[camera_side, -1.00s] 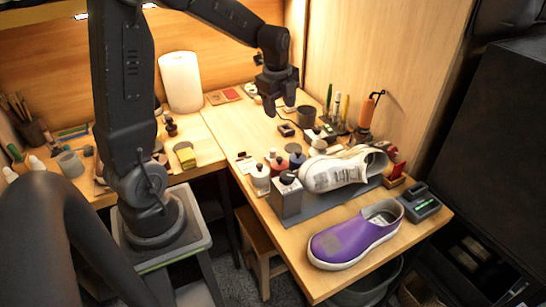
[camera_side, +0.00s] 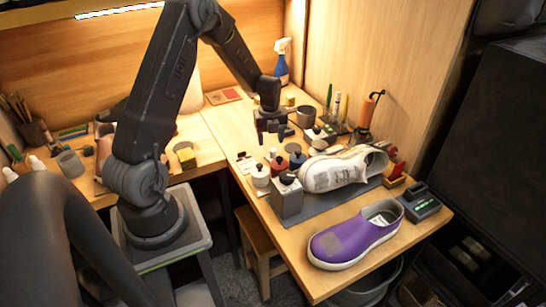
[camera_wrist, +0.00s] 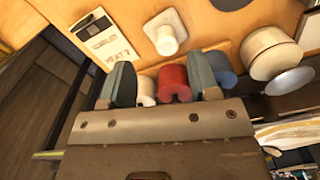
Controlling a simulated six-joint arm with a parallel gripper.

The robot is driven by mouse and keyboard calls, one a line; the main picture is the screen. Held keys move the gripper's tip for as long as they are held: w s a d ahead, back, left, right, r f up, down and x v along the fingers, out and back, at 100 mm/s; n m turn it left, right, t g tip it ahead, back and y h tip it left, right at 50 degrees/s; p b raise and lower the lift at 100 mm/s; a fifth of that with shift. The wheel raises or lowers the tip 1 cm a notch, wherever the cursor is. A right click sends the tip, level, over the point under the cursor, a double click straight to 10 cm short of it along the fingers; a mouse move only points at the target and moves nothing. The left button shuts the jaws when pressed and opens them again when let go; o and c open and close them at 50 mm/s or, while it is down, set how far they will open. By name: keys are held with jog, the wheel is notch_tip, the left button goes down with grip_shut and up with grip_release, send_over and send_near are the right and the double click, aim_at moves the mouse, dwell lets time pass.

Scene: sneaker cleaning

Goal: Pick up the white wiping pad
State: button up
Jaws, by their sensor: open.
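A small white block with a square base and a raised round top (camera_wrist: 165,33), which looks like the white wiping pad, stands on the wooden table in the wrist view. It lies just beyond my fingertips, apart from them. In the side view it seems to be the small pale shape (camera_side: 272,153) behind the bottles, too small to make out clearly. My gripper (camera_side: 272,135) hangs above the table, pointing down, near it. In the wrist view my gripper (camera_wrist: 162,72) has its two fingers spread wide, with nothing held between them.
A white bottle (camera_side: 260,176), a red bottle (camera_wrist: 174,82) and a dark blue bottle stand close below my gripper. A labelled card (camera_wrist: 101,36) lies left of the block.

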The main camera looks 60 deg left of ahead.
aim_at(273, 149)
jog(key=shift+w+d+f, duration=0.15)
jog(key=shift+w+f, duration=0.05)
jog(key=shift+f, duration=1.2)
jog(key=shift+w+d+f, duration=0.1)
jog(key=shift+w+f, duration=0.05)
jog(key=shift+f, duration=1.2)
jog(key=shift+c, duration=0.2)
jog(key=c, duration=0.9)
